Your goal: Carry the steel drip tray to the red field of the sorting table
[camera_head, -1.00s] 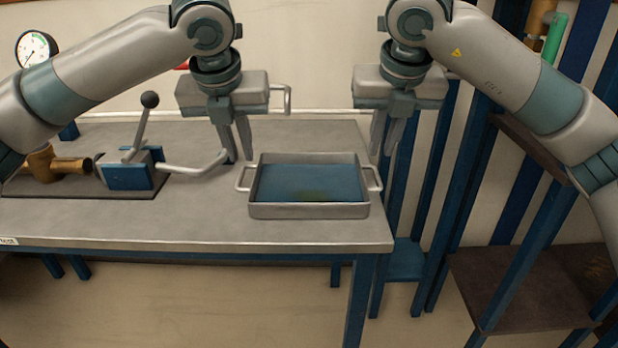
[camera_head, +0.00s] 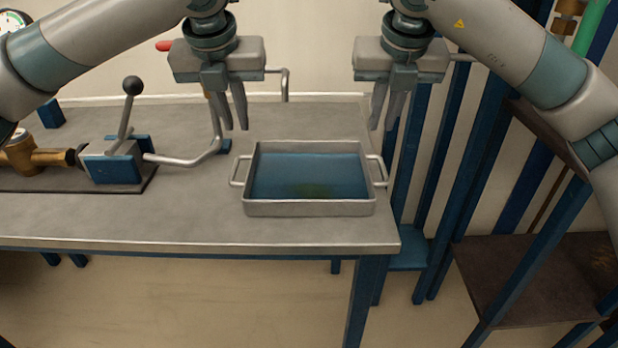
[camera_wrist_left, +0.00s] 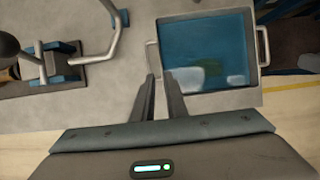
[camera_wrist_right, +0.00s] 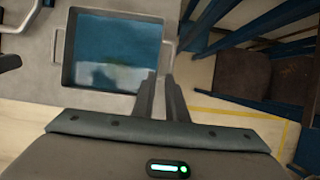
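The steel drip tray (camera_head: 310,208) sits level on the metal bench near its right end. It holds dark blue liquid with a greenish patch. It has a left handle (camera_head: 237,170) and a right handle (camera_head: 379,170). My left gripper (camera_head: 236,127) is open and empty, above and apart from the left handle; the left wrist view shows its fingertips (camera_wrist_left: 160,75) just short of that handle. My right gripper (camera_head: 383,127) is open and empty, above the right handle; its fingertips also show in the right wrist view (camera_wrist_right: 159,74). No red field is in view.
A clamp fixture with a black-knobbed lever (camera_head: 132,86) and a bent pipe (camera_head: 190,160) stand left of the tray. Blue posts (camera_head: 478,170) and a brown shelf (camera_head: 530,280) stand to the right. The bench front (camera_head: 180,220) is clear.

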